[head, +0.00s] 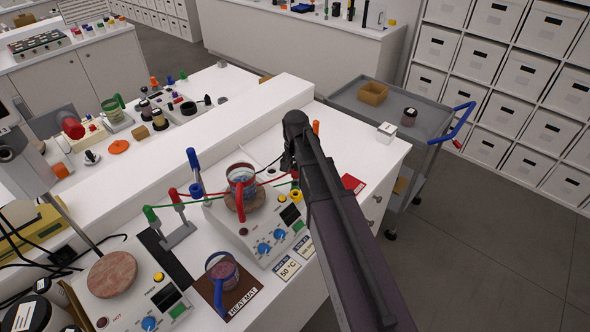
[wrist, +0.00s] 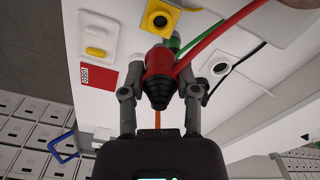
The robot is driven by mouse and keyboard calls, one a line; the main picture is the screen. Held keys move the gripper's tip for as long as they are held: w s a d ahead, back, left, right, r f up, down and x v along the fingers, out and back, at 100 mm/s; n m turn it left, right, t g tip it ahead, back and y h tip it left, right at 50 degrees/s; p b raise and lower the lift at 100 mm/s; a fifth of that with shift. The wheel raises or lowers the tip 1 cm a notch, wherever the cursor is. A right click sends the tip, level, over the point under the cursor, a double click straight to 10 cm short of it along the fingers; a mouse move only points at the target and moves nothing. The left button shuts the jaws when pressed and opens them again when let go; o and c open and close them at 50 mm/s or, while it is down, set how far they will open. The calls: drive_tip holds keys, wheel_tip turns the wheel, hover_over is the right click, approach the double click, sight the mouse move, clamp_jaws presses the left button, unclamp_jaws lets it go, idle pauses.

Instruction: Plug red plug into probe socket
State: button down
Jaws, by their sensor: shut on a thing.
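My gripper (wrist: 160,92) is shut on the red plug (wrist: 163,66), with one grey finger on each side. Its ribbed black end points toward the wrist camera, and a red cable runs off to the upper right. In the head view my gripper (head: 291,162) is above the white bench, beyond the hotplate; a bit of the red plug (head: 295,174) shows there. The wrist view shows a yellow-ringed socket (wrist: 160,17) beyond the plug and a grey-ringed socket (wrist: 220,65) to its right. I cannot tell which is the probe socket. The plug's tip is hidden.
A green cable (wrist: 200,35) passes close behind the plug. A hotplate (head: 262,222) carries a red-handled beaker (head: 241,182). Blue (head: 193,160) and green (head: 150,214) plugs stand left. A grey cart (head: 350,100) stands beyond.

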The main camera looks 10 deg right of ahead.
sight(295, 180)
drive_tip(key=shift+f+b, duration=2.7)
drive_tip(key=shift+f, duration=0.1)
drive_tip(key=shift+f+b, duration=1.3)
drive_tip(key=shift+c, duration=1.3)
unclamp_jaws()
drive_tip(key=shift+r+p, duration=0.25)
drive_tip(key=shift+p, duration=0.05)
wheel_tip(295, 180, up, 8)
drive_tip(key=p, duration=0.7)
drive_tip(key=shift+p, duration=0.4)
drive_tip(key=shift+f, duration=0.1)
